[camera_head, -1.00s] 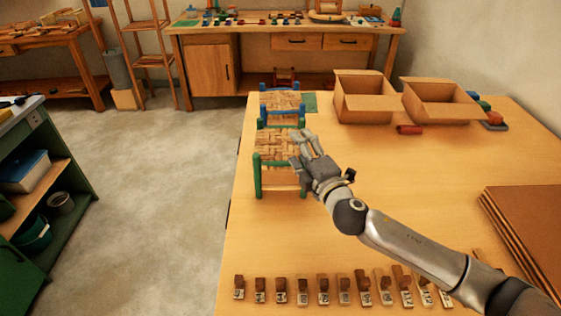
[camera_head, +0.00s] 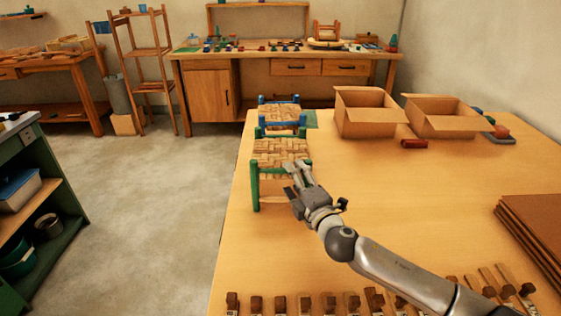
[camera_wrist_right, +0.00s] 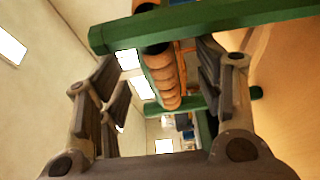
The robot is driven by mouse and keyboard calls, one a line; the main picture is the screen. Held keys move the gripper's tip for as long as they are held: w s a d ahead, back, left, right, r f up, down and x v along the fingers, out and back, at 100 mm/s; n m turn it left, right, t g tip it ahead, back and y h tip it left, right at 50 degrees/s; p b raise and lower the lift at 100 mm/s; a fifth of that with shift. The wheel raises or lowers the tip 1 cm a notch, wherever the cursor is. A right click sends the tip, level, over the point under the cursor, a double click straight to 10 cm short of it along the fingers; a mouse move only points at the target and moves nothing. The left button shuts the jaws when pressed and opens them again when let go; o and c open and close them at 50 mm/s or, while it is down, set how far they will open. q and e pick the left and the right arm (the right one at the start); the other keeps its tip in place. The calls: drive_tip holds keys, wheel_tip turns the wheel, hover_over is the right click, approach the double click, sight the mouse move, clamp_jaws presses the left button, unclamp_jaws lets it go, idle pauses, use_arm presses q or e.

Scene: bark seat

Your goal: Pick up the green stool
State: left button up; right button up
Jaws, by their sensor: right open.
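The green stool (camera_head: 281,151) stands upright at the left edge of the wooden table, with green posts and a woven bark seat. My right gripper (camera_head: 295,172) is at its near right side, in front of the seat's right edge, and covers part of it. In the right wrist view the two fingers (camera_wrist_right: 162,75) are spread apart. The stool's woven seat edge (camera_wrist_right: 163,70) runs between them, and a green post (camera_wrist_right: 210,22) crosses above. Whether a finger touches the stool is unclear. My left gripper is out of view.
A blue stool (camera_head: 281,112) stands just behind the green one. Two open cardboard boxes (camera_head: 368,118) and a red cylinder (camera_head: 414,144) lie farther back. Several stamp-like wooden pieces (camera_head: 305,304) line the near edge; brown sheets (camera_head: 535,225) lie at right. The table's middle is clear.

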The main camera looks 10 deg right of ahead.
drive_tip(key=shift+w+a+p, duration=0.1)
drive_tip(key=shift+w+a, duration=0.1)
drive_tip(key=shift+w, duration=1)
drive_tip(key=shift+w+a+p, duration=0.1)
drive_tip(key=shift+w+a, duration=0.1)
drive_tip(key=shift+w, duration=1.05)
drive_tip(key=shift+w+a+p, duration=0.1)
drive_tip(key=shift+w+a, duration=0.1)
drive_tip(key=shift+w, duration=1)
drive_tip(key=shift+c, duration=0.4)
drive_tip(key=c, duration=1.2)
clamp_jaws()
drive_tip(key=shift+r, duration=0.1)
